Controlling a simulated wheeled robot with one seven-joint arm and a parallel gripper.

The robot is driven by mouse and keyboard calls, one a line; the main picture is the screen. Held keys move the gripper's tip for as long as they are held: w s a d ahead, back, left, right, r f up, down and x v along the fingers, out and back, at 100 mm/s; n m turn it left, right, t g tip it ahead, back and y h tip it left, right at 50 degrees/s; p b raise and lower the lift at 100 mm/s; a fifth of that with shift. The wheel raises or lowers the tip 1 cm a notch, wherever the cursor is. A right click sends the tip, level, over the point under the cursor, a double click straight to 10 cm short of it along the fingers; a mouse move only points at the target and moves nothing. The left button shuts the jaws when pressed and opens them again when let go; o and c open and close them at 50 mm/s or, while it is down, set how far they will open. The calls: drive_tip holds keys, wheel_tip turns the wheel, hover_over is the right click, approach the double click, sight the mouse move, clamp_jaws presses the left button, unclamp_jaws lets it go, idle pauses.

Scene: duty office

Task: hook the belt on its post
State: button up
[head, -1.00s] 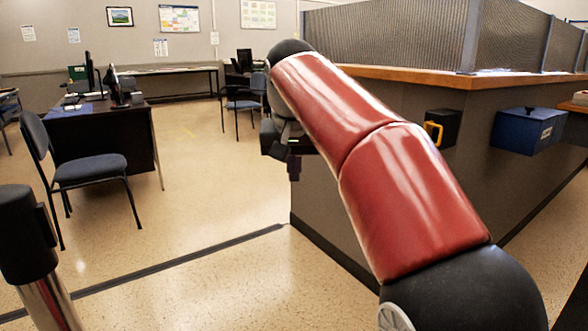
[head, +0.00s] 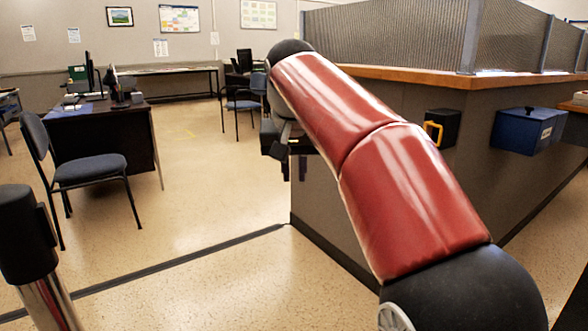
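A post (head: 28,240) with a black head and a shiny metal shaft stands at the lower left, close to me. No belt can be made out for certain. A black box with a yellow loop (head: 440,128) is on the counter's side wall at right; I cannot tell whether the loop belongs to a belt. My gripper (head: 294,168) points down beyond my red arm, by the counter's near corner and well right of the post. Its two fingers show apart with nothing visible between them. The arm hides part of the gripper.
The grey counter (head: 330,215) with a wooden top and mesh screens fills the right side. A blue box (head: 528,130) is on its side. A blue chair (head: 85,170) and a dark desk (head: 105,140) stand at left. A dark strip (head: 180,262) crosses the floor. The middle floor is clear.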

drive_tip(key=shift+o, duration=1.3)
drive_tip(key=p+v, duration=0.2)
drive_tip(key=v, duration=0.6)
drive_tip(key=shift+f, duration=0.1)
drive_tip(key=shift+c, duration=0.5)
